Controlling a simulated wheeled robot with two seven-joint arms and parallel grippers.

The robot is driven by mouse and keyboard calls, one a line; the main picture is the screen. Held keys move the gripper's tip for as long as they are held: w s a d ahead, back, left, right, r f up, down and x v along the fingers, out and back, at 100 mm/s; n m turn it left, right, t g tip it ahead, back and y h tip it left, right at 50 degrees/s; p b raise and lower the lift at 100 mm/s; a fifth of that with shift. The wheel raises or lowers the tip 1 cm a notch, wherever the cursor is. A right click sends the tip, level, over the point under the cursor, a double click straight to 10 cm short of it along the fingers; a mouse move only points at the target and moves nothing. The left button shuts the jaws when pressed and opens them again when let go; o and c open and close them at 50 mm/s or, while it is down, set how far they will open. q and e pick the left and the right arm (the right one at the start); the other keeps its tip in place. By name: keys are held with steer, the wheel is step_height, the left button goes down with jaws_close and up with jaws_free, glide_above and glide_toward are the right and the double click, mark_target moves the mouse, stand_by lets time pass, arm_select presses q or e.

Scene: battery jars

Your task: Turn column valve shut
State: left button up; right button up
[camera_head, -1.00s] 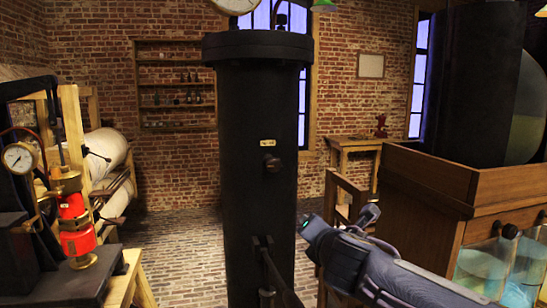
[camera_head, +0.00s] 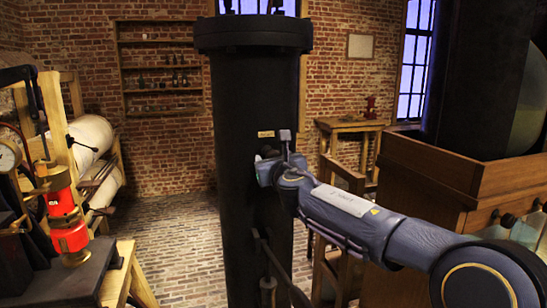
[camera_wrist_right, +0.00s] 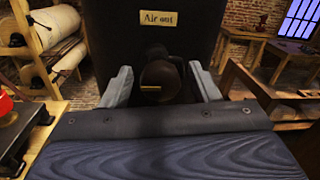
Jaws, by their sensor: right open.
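The black column (camera_head: 252,110) stands upright in the middle of the head view. Its valve, a dark round knob (camera_wrist_right: 160,76) with a short brass-coloured mark, shows in the right wrist view below a label reading "Air out" (camera_wrist_right: 163,18). My right gripper (camera_wrist_right: 160,88) is open, with one pale finger on each side of the knob and a gap visible to each finger. In the head view my right gripper (camera_head: 276,160) is at the column's front, just under the label (camera_head: 266,134), and mostly hides the knob. My left gripper is not in view.
A wooden cabinet (camera_head: 425,175) with glass jars stands at the right, close to my right arm. A red and brass device (camera_head: 65,215) and a gauge (camera_head: 8,155) are at the left. A lever (camera_head: 268,262) is low on the column. Brick floor lies open behind.

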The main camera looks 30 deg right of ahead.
steer(key=shift+c, duration=0.3)
steer(key=c, duration=0.9)
steer(key=shift+c, duration=0.2)
steer(key=shift+m, duration=0.3)
steer(key=m+b, duration=0.1)
steer(key=m, duration=0.2)
steer(key=shift+f, duration=0.1)
steer(key=m+b, duration=0.1)
steer(key=m, duration=0.3)
steer(key=shift+m+g+y+b, duration=0.3)
steer(key=shift+m+b, duration=0.05)
steer(key=shift+m, duration=0.05)
steer(key=m+b, duration=0.1)
steer(key=m, duration=0.3)
steer(key=shift+y, duration=0.3)
steer(key=m+b, duration=0.1)
steer(key=m, duration=0.3)
steer(key=shift+m, duration=0.3)
steer(key=shift+y, duration=0.3)
